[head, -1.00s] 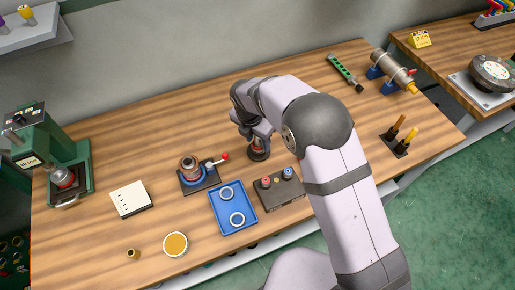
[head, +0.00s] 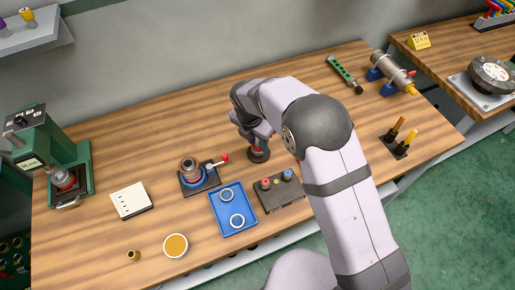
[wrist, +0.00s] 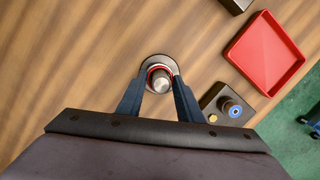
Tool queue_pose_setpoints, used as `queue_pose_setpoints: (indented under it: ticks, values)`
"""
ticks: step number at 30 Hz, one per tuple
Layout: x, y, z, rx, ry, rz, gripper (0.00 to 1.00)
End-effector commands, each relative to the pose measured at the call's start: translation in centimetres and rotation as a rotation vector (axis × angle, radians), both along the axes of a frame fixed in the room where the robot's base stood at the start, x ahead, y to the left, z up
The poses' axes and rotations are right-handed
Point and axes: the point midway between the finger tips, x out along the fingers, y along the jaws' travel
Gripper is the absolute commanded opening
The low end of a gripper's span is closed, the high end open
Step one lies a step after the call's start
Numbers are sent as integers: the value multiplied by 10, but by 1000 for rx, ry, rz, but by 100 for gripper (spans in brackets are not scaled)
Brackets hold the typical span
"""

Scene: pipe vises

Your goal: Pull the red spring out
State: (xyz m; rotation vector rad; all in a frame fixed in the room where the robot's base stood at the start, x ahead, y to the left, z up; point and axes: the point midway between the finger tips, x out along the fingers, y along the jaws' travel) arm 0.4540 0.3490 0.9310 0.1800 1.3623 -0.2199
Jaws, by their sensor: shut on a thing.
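The red spring (wrist: 158,67) shows in the wrist view as a red ring around a light metal post (wrist: 162,82), on a round base. In the head view a bit of red shows at the spring (head: 258,142), just under my gripper (head: 250,122), above a dark round base (head: 258,156). In the wrist view my gripper's two fingers (wrist: 161,80) reach in from both sides and are shut on the spring. The fingers and wrist hide much of the spring. I cannot tell whether it has risen on the post.
A control box (head: 279,190) with knobs and a blue tray (head: 233,208) with rings stand close in front. A blue-based fixture (head: 190,172) with a red-tipped lever stands left. The wrist view shows a red tray (wrist: 264,50). A green tool (head: 345,72) lies at the back right.

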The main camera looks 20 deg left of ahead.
Motion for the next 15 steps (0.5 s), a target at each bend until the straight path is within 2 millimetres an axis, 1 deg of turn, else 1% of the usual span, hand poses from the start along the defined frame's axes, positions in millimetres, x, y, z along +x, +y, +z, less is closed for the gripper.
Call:
queue_pose_setpoints:
  ticks: [15]
  values:
    - [0, 0, 9, 0, 0, 0, 6]
